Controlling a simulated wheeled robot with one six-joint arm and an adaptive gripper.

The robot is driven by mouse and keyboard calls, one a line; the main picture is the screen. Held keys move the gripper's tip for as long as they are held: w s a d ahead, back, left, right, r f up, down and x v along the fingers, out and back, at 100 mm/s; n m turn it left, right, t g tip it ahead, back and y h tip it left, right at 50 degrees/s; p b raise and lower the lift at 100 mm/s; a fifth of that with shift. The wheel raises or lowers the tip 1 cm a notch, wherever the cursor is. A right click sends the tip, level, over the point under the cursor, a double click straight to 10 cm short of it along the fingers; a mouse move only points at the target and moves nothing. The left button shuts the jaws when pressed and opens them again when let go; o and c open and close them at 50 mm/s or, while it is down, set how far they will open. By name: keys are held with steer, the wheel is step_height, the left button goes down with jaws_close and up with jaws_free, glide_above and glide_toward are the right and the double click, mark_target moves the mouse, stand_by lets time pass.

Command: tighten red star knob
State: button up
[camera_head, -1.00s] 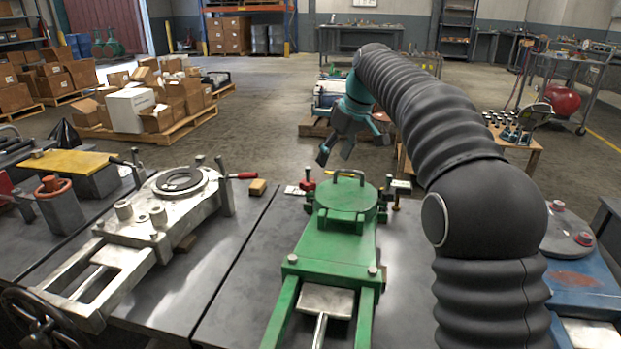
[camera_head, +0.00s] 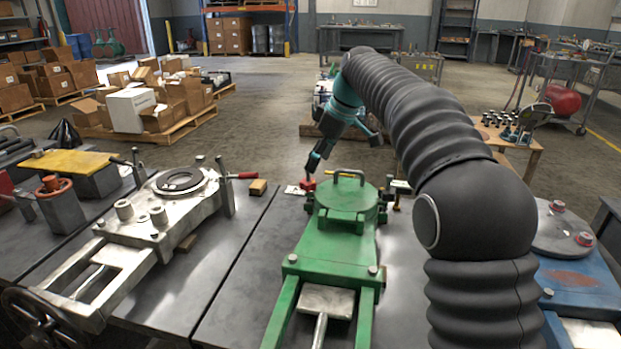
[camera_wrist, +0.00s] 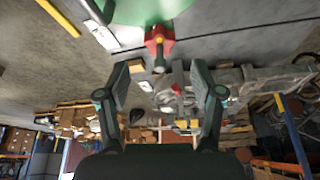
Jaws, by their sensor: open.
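The red star knob (camera_head: 308,184) stands at the far left side of the green gate valve (camera_head: 345,200) on the bench. In the wrist view the red knob (camera_wrist: 159,40) shows at the top middle, beside the green round body (camera_wrist: 145,8). My gripper (camera_head: 335,150) is open above and behind the valve, with one finger reaching down close to the knob in the head view. In the wrist view the knob lies beyond my open gripper (camera_wrist: 161,78), lined up with the gap between its fingers. Nothing is between the fingers. Contact with the knob is not visible.
A white tag (camera_head: 294,190) lies left of the knob. A small wooden block (camera_head: 258,187) and a grey valve (camera_head: 165,205) stand further left. A blue valve (camera_head: 580,265) is at the right.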

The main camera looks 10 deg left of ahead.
mark_target(310, 182)
steer(key=x, duration=0.6)
steer(key=shift+a+f, duration=0.1)
steer(key=shift+f, duration=0.15)
steer(key=c, duration=1.2)
